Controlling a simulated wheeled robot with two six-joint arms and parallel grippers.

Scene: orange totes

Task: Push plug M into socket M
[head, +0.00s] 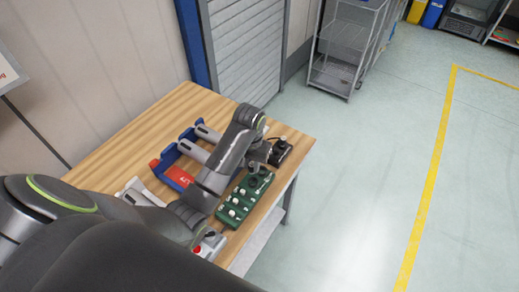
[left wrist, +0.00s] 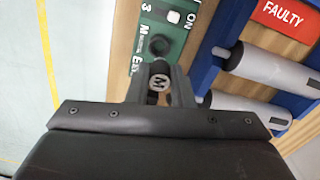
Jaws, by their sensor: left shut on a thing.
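My left gripper (left wrist: 158,88) is shut on plug M (left wrist: 159,83), whose round grey end with an M shows between the fingers in the left wrist view. The green socket board (left wrist: 140,65) lies just beyond the fingertips. Socket M (left wrist: 159,46) is a dark round opening beside the letter M on it, slightly ahead of the plug. Whether the plug touches the socket cannot be told. In the head view my left gripper (head: 257,167) is over the far end of the green board (head: 226,213). My right gripper is not in view.
A blue rack (left wrist: 228,45) with grey cylinders and a red FAULTY label (left wrist: 289,18) is beside the board. A black device (head: 281,151) stands near the wooden table's (head: 150,125) right corner. A box with a red button (head: 206,245) is at the near edge.

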